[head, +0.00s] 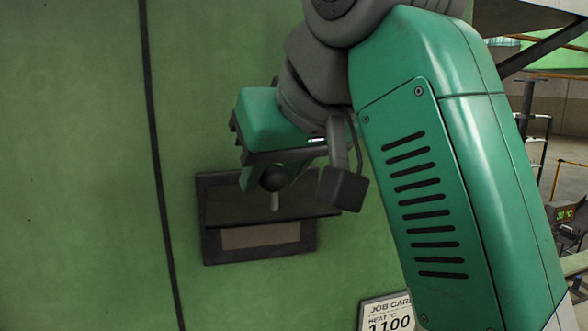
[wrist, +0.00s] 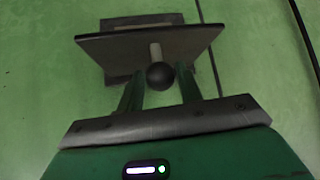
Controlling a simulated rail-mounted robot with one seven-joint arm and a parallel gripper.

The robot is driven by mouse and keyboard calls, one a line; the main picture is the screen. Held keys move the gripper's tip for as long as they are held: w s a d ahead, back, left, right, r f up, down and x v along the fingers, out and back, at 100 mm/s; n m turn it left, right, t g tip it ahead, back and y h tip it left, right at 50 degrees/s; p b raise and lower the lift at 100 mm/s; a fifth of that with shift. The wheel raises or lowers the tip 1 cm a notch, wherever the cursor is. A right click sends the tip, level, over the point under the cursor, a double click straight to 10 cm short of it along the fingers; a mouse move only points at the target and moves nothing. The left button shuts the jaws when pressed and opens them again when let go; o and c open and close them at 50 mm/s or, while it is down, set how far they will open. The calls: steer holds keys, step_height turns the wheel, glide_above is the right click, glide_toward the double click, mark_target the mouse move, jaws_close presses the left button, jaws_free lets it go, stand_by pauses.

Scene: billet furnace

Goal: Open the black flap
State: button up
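The black flap (head: 240,207) is in a dark frame (head: 212,247) on the green furnace wall. It stands tilted outward, with its lower edge away from the frame and a pale area (head: 262,236) showing below it. In the wrist view the flap (wrist: 105,47) juts out from the frame. A black ball knob (head: 273,178) on a pale stem sticks out of the flap; it also shows in the wrist view (wrist: 160,76). My gripper (wrist: 159,82) is open, with one green finger on each side of the knob and a visible gap to each. The head view partly hides the fingers.
A dark vertical seam (head: 157,150) runs down the wall left of the flap. A job card (head: 388,312) is on the wall at lower right. Railings and a small display (head: 566,213) stand at the far right. The wall around the flap is otherwise clear.

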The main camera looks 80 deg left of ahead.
steer(key=b+v, duration=0.1)
steer(key=v, duration=0.6)
steer(key=shift+d+r, duration=0.25)
steer(key=shift+d, duration=0.05)
steer(key=shift+w, duration=0.1)
steer(key=w+d+f+m+t+y, duration=0.35)
steer(key=w+t, duration=0.25)
steer(key=w, duration=0.3)
steer(key=w+d+f+m+t+y, duration=0.2)
steer(key=w+f+m+t+y, duration=0.25)
steer(key=w, duration=0.45)
steer(key=s+d+f+m+t+h, duration=0.2)
steer(key=d+m+t+h, duration=0.4)
steer(key=d, duration=0.8)
steer(key=s+d+f+m+t+h, duration=0.2)
steer(key=d+m+t+h, duration=0.5)
steer(key=d+t+h, duration=0.3)
steer(key=d+t, duration=0.1)
steer(key=d, duration=0.3)
steer(key=shift+f+h, duration=0.2)
steer(key=shift+h, duration=0.1)
